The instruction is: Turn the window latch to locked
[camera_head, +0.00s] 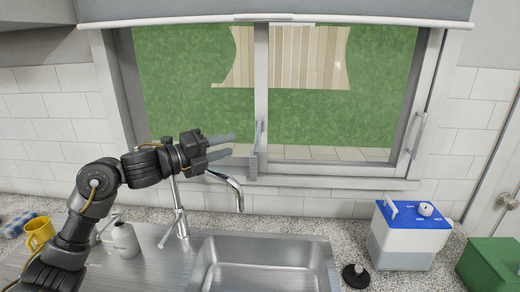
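The window (330,125) stands behind the sink with a pale frame and a middle post. A small upright grey latch lever (258,132) sits on the middle post at its lower part. My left gripper (232,146) comes in from the left in front of the window. Its two grey fingers point right toward the latch and are spread apart with nothing between them. A small gap shows between the fingertips and the latch. A longer pale handle (418,132) sits on the right side of the window frame. My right gripper is not in view.
A curved metal tap (230,183) stands below my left gripper, behind the steel sink (265,250). A white bottle (122,240) and yellow mug (38,232) stand at left. A blue-topped white box (408,235), black stopper (355,274) and green box (490,262) stand at right.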

